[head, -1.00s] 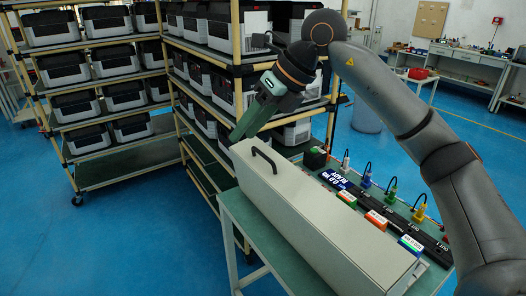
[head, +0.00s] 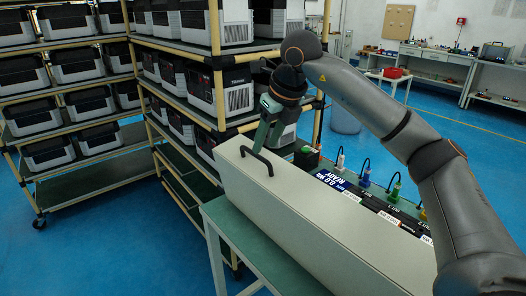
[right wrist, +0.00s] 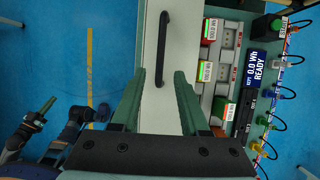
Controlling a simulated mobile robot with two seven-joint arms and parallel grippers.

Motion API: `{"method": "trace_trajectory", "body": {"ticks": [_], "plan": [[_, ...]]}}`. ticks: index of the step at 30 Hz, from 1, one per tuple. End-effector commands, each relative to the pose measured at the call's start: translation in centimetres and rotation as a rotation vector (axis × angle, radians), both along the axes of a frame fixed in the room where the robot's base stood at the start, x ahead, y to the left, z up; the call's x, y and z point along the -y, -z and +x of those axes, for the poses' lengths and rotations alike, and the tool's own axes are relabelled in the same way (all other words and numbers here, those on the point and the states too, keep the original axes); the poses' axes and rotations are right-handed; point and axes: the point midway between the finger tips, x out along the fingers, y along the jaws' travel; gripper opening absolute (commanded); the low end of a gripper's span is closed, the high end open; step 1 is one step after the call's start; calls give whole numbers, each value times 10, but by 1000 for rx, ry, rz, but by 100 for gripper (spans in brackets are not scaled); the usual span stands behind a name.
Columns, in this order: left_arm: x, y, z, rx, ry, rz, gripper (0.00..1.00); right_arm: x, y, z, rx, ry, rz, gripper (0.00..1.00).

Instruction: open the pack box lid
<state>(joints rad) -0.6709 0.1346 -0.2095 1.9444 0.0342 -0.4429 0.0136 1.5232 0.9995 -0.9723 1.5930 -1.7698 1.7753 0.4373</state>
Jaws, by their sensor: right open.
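The pack box (head: 300,222) is a long beige box on the green table, its lid closed. A black bar handle (head: 257,161) stands on the lid near its far end; it also shows in the right wrist view (right wrist: 164,45). My right gripper (head: 262,142) is open just above the handle in the head view. In the right wrist view its two green fingers (right wrist: 158,78) stand on either side of the handle's lower end, with gaps. At that view's left edge, part of my left arm shows, with a greenish gripper (right wrist: 42,108) whose jaws are unclear.
A test bench strip with a READY display (right wrist: 259,68), coloured plugs and cables, and labelled packs (right wrist: 206,71) lies right of the box. Racks of grey and black units (head: 190,85) stand behind and left. Blue floor is open at the left.

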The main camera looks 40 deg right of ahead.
Motion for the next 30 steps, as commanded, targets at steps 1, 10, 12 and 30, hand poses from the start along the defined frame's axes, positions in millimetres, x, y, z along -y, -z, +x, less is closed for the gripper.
{"method": "trace_trajectory", "body": {"ticks": [1,10,12,30], "plan": [[0,0,1,2,1,0,0,0,9,3,-3,0,0,45],[0,-3,7,14,0,0,0,-1,31,13,1,0,0,45],[0,-3,8,16,1,0,0,-1,32,13,1,0,1,45],[0,-3,8,17,1,0,0,-1,31,13,1,0,1,0]]}}
